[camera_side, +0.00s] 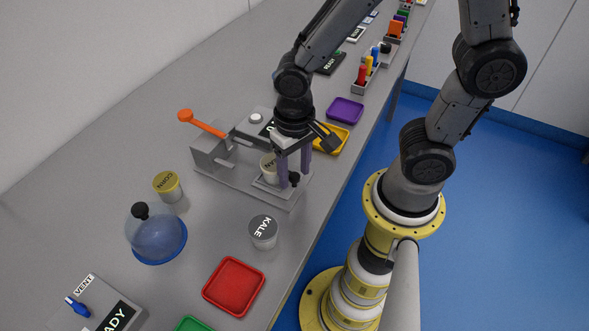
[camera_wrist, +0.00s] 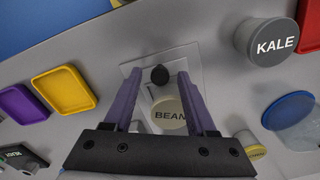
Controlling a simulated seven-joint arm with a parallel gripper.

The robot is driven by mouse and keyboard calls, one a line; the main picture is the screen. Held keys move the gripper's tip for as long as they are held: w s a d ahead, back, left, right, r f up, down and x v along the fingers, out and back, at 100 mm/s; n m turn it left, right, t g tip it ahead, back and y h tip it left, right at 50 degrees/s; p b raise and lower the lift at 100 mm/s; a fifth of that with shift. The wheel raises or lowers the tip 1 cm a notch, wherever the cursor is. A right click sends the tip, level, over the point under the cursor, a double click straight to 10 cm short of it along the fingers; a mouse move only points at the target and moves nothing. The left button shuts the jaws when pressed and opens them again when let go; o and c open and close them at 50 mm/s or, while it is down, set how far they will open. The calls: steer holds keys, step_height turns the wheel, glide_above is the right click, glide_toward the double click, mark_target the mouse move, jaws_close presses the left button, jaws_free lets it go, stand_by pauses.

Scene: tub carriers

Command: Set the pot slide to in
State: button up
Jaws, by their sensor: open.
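The pot slide (camera_side: 265,186) is a small pale plate on the grey base of the lever machine, at the end away from the block with the orange lever (camera_side: 203,123). A BEAN pot (camera_side: 266,168) stands on it, partly hidden by my fingers; its lid shows in the wrist view (camera_wrist: 170,116). The slide's black knob (camera_side: 294,180) is at its outer end. My gripper (camera_side: 294,177) points down with its purple fingers open, one on each side of the knob. In the wrist view the knob (camera_wrist: 160,75) sits between the fingertips, with gaps at both sides.
A red tray (camera_side: 234,286), a yellow tray (camera_side: 331,138) and a purple tray (camera_side: 345,110) lie along the table's edge.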

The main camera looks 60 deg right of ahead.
steer(key=shift+f, duration=0.2)
steer(key=shift+c, duration=0.2)
jaws_close()
steer(key=shift+w+r, duration=0.1)
stand_by(1.1)
